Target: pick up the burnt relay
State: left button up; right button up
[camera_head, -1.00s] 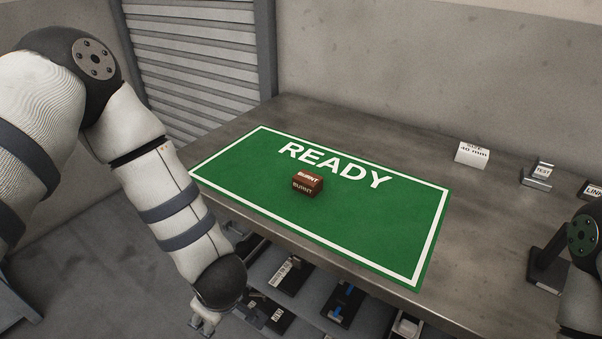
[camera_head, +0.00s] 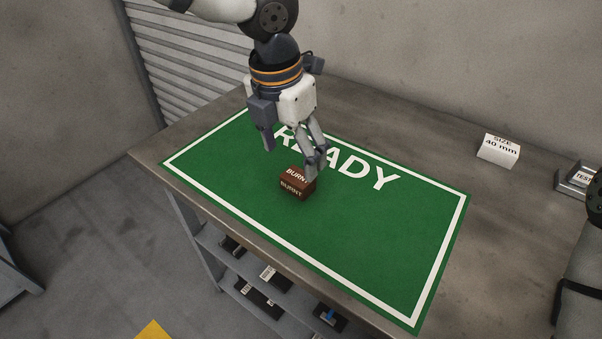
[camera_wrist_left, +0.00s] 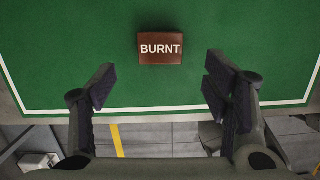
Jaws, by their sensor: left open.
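The burnt relay (camera_head: 297,184) is a small brown block marked BURNT. It lies on the green READY mat (camera_head: 370,235) on the workbench. It also shows in the left wrist view (camera_wrist_left: 160,57), beyond and between the fingertips. My left gripper (camera_head: 292,158) is open and hangs just above and behind the relay in the head view, with one finger to its left and the other near its right top edge. In the left wrist view the open jaws (camera_wrist_left: 160,82) hold nothing. My right gripper is out of view; only part of my right arm shows at the right edge.
A white SIZE 40 mm block (camera_head: 498,150) and a grey TEST holder (camera_head: 577,180) stand at the right of the bench. A lower shelf (camera_head: 240,262) holds several dark items. The mat around the relay is clear. A wall is behind.

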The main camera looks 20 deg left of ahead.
aim_at(298, 176)
pick_arm(q)
jog(key=f, duration=0.2)
jog(key=w+f, duration=0.1)
jog(key=f, duration=0.4)
jog(key=shift+w+d+f+b, duration=0.2)
jog(key=shift+w+d+b, duration=0.1)
jog(key=shift+d, duration=0.1)
jog(key=shift+r, duration=0.1)
jog(key=c, duration=1.2)
